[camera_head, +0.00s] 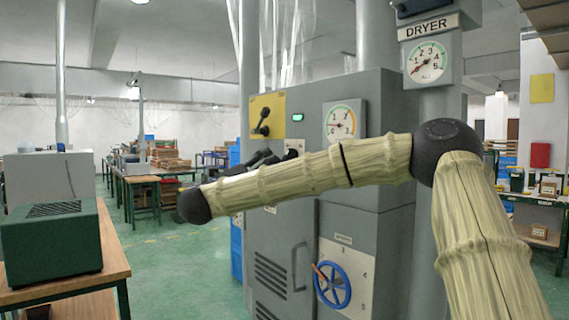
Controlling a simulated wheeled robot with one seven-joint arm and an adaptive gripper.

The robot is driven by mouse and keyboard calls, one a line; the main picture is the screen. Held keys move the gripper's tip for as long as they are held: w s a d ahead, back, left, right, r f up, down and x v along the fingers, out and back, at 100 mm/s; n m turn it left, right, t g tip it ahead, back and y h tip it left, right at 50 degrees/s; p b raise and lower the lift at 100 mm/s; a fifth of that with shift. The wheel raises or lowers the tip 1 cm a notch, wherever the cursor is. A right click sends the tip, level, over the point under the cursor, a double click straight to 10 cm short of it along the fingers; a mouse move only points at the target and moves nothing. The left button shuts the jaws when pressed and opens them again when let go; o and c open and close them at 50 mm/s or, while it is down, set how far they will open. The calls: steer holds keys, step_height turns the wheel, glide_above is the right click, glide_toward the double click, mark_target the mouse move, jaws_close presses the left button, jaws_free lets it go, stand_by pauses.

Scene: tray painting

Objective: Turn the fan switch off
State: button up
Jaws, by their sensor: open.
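A yellow plate (277,104) with a black lever switch (262,124) is on the upper left of the grey cabinet front. The lever slants, with its upper knob toward the right. I see no readable label on it, so I cannot tell for sure that it is the fan switch. A lit green indicator (298,117) is just right of the plate. My gripper (268,158) shows as dark parts over the top edge of my arm, below the yellow plate and apart from the lever in the picture. My arm hides most of it.
The cabinet (375,105) also bears a round gauge (343,122), a handle and a blue handwheel (331,285). A dial (427,63) hangs under a DRYER sign. A bench (70,280) with a green box (50,245) stands left. Green floor between is clear.

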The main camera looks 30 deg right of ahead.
mark_target(285, 156)
steer(key=p+x, duration=0.1)
steer(key=x, duration=0.9)
steer(key=shift+w+d, duration=0.15)
steer(key=shift+c, duration=0.3)
steer(key=c, duration=1)
